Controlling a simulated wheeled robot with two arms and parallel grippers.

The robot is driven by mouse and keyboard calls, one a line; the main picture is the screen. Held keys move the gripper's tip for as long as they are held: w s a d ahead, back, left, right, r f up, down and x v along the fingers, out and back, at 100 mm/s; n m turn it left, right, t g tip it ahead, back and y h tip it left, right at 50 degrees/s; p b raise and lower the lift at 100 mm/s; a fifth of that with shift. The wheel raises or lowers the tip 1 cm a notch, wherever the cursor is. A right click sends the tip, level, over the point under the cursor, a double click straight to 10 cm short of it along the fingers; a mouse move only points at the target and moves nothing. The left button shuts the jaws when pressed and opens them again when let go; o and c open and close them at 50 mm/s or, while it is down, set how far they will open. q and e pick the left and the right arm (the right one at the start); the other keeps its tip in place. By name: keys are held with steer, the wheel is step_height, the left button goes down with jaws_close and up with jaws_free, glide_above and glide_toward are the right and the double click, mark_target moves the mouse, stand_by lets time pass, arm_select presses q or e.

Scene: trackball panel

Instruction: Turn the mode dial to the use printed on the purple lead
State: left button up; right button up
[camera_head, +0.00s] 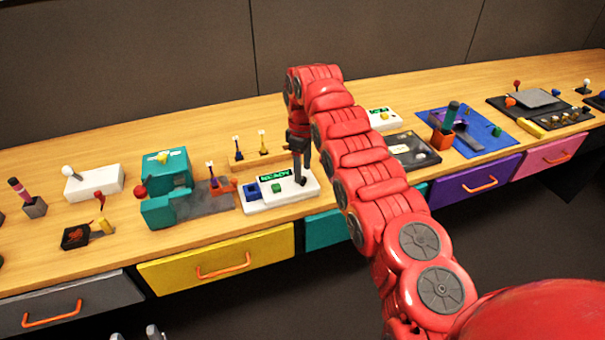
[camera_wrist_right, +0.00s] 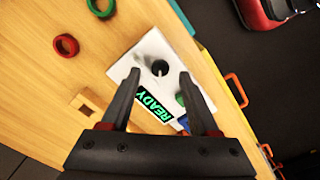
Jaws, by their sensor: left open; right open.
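A white panel (camera_head: 262,203) with a lit green READY display (camera_head: 274,178) sits on the bench. In the right wrist view the panel (camera_wrist_right: 150,45) carries a dark round knob (camera_wrist_right: 160,68) with a pale mark, which looks like the dial. Its printed labels cannot be read. My right gripper (camera_head: 301,178) points down over the panel's right part. In the wrist view the right gripper (camera_wrist_right: 158,73) is open, its fingertips on either side of the knob, with no visible contact. My left gripper (camera_head: 137,334) shows only its fingertips at the bottom edge, apart. I cannot make out a purple lead.
A teal machine (camera_head: 165,170) stands left of the panel. A blue mat (camera_head: 470,125) with tools lies to the right. In the wrist view, a red ring (camera_wrist_right: 65,45), a green ring (camera_wrist_right: 101,7) and a wooden block (camera_wrist_right: 88,104) lie beside the panel. Drawers with orange handles run below the bench.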

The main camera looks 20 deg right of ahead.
mark_target(303, 179)
step_height(303, 179, up, 5)
steer(key=shift+a+f+p, duration=0.1)
steer(key=shift+a+p, duration=0.05)
steer(key=shift+p, duration=0.4)
step_height(303, 179, up, 10)
steer(key=p, duration=0.9)
steer(key=shift+p, duration=0.35)
